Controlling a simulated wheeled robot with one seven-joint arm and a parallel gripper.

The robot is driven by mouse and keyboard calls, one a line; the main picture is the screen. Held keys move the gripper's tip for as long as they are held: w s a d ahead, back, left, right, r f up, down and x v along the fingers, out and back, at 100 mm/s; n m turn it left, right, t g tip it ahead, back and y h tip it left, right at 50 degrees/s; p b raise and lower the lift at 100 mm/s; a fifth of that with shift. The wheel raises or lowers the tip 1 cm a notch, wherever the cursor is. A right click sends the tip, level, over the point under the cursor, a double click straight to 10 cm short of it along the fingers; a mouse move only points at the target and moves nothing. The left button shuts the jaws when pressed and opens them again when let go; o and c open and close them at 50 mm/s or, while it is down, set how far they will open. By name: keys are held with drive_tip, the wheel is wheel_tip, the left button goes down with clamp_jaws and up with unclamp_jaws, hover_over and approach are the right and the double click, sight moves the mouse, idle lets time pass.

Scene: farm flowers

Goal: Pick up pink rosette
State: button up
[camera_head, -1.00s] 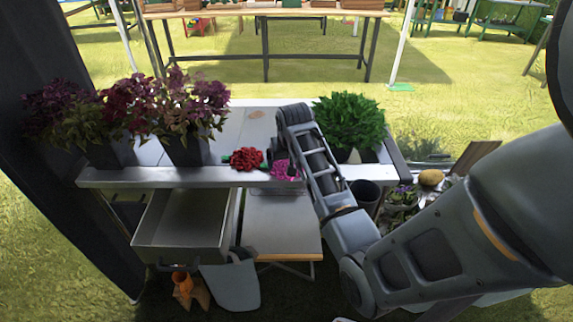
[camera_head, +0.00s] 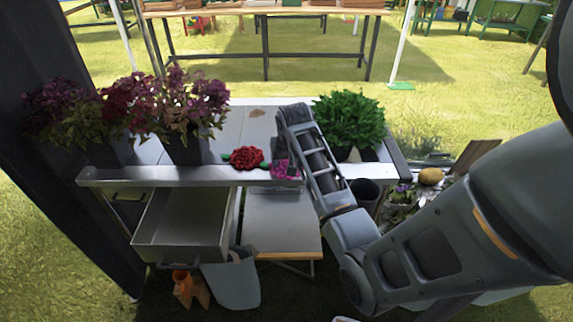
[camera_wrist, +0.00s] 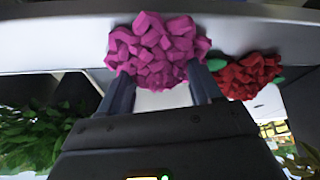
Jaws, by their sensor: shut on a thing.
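The pink rosette (camera_wrist: 155,48) is a bunched magenta flower in the wrist view, between the tips of my gripper (camera_wrist: 160,90). My gripper is shut on it, one finger at each side. In the head view the pink rosette (camera_head: 281,170) shows at the table's front edge, partly hidden by my gripper (camera_head: 280,158). I cannot tell whether it still touches the table top.
A red rosette (camera_head: 246,157) with green leaves lies close on the left; it is also in the wrist view (camera_wrist: 243,76). Potted purple plants (camera_head: 185,110) stand left, and a green bushy plant (camera_head: 347,120) stands right. An open metal drawer (camera_head: 183,226) juts out below.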

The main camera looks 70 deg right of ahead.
drive_tip(key=shift+r, duration=0.45)
drive_tip(key=r, duration=0.2)
drive_tip(key=s+r+b, duration=0.1)
drive_tip(key=shift+d+r, duration=0.35)
drive_tip(key=s+d+r+b, duration=0.1)
drive_tip(key=s+d+r, duration=0.3)
drive_tip(key=s, duration=0.5)
wheel_tip(320, 180, up, 2)
drive_tip(key=shift+s+d+r, duration=0.2)
drive_tip(key=shift+s+d, duration=0.05)
